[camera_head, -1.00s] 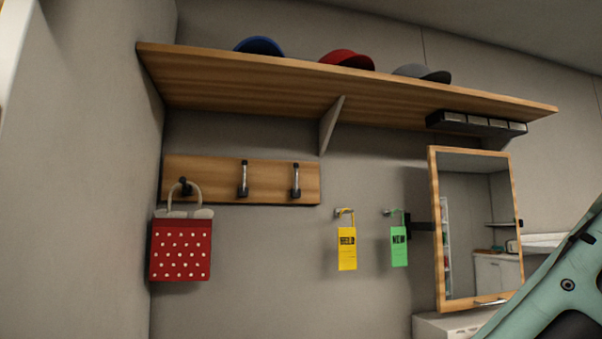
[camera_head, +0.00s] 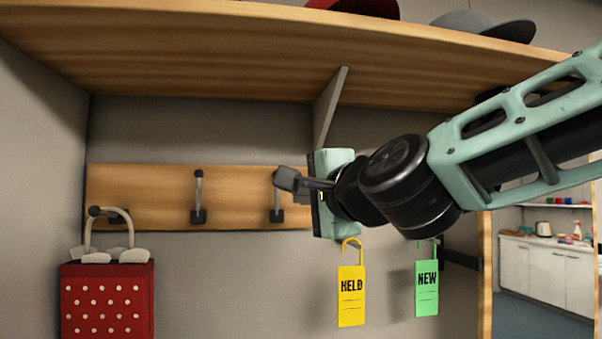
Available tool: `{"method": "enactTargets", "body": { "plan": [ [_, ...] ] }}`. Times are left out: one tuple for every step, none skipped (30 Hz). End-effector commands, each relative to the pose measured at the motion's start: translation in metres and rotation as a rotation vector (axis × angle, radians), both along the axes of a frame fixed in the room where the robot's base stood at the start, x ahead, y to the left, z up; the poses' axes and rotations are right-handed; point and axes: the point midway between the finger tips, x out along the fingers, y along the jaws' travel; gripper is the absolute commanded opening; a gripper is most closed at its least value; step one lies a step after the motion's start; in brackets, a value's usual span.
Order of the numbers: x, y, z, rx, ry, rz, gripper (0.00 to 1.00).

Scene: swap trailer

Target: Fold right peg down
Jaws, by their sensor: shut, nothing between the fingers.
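The wooden peg board (camera_head: 150,183) is on the wall and carries three pegs. The right peg (camera_head: 276,206) stands upright from its dark base, and its top is hidden behind my fingers. The middle peg (camera_head: 198,195) also stands upright. The left peg (camera_head: 96,211) sticks out and has the bag's handle over it. My gripper (camera_head: 285,180) is shut and empty, pointing left, in front of the top of the right peg. I cannot tell whether it touches the peg.
A red dotted bag (camera_head: 107,301) hangs at the left. A yellow HELD tag (camera_head: 351,296) and a green NEW tag (camera_head: 427,288) hang below my arm. The wooden shelf (camera_head: 190,62) with its bracket (camera_head: 327,108) is overhead. A framed mirror (camera_head: 486,270) is at the right.

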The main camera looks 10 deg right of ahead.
Motion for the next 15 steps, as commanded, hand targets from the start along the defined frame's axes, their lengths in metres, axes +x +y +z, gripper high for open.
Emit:
{"method": "enactTargets", "body": {
  "plan": [
    [0.002,-0.004,0.014,0.034,-0.013,-0.020,0.00],
    [0.003,-0.007,0.018,0.049,-0.018,-0.029,0.00],
    [0.003,-0.009,0.021,0.065,-0.023,-0.039,0.00],
    [0.004,-0.010,0.023,0.074,-0.025,-0.044,0.00],
    [0.004,-0.011,0.024,0.079,-0.027,-0.047,0.00],
    [0.004,-0.011,0.025,0.084,-0.029,-0.050,0.00],
    [0.004,-0.012,0.025,0.085,-0.028,-0.050,0.00],
    [0.004,-0.012,0.025,0.085,-0.029,-0.051,0.00],
    [0.004,-0.012,0.024,0.084,-0.029,-0.050,0.00],
    [0.004,-0.012,0.024,0.084,-0.029,-0.050,0.00],
    [0.004,-0.012,0.024,0.083,-0.029,-0.050,0.00],
    [0.004,-0.012,0.024,0.083,-0.029,-0.050,0.00],
    [0.004,-0.012,0.024,0.083,-0.028,-0.050,0.00],
    [0.004,-0.011,0.024,0.082,-0.028,-0.049,0.00],
    [0.005,-0.011,0.024,0.082,-0.028,-0.049,0.00]
  ]
}}
